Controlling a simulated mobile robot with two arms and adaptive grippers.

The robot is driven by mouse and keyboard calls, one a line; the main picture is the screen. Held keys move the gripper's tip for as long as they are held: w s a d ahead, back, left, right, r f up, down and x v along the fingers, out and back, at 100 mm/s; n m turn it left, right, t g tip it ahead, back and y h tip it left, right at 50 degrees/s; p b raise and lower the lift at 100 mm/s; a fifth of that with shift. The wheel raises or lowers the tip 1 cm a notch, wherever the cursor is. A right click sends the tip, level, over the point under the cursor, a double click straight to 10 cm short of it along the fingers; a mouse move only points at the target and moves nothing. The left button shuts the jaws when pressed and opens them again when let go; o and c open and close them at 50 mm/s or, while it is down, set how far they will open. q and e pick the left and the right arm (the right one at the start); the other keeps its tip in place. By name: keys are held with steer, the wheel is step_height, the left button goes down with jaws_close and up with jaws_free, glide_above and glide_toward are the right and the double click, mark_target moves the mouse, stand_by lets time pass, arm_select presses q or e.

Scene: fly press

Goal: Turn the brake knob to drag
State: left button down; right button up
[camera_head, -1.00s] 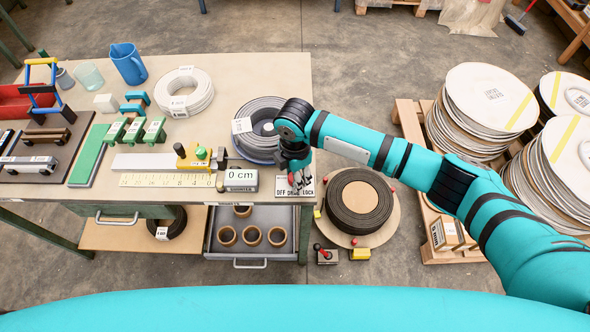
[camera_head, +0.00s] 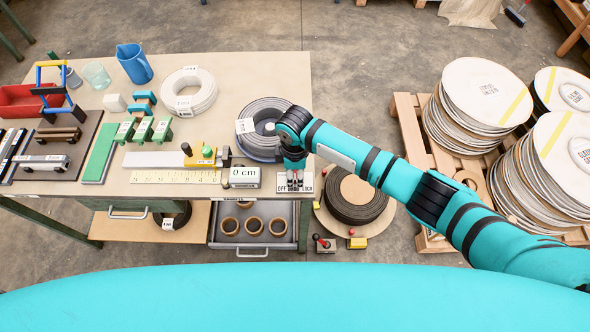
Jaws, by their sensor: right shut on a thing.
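The white label plate (camera_head: 281,190) of the brake knob is at the right front edge of the table; OFF, a partly covered middle word and LOCK run along it. My right gripper (camera_head: 295,183) points down over the plate's middle and is shut. The brake knob itself is hidden by the fingers, so which mark it points to cannot be told. My left gripper is not in view.
A grey cable coil (camera_head: 262,125) lies just behind my right gripper. A counter box (camera_head: 244,177) reading 0 cm stands to its left. Below is an open drawer (camera_head: 252,243) with brown rings. A dark coil (camera_head: 356,197) lies on a round board to the right.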

mark_target(295, 174)
stand_by(0.3)
steer(key=o, duration=1.1)
steer(key=shift+o, duration=0.2)
steer(key=shift+r, duration=0.25)
step_height(295, 174, up, 12)
steer(key=shift+f, duration=0.2)
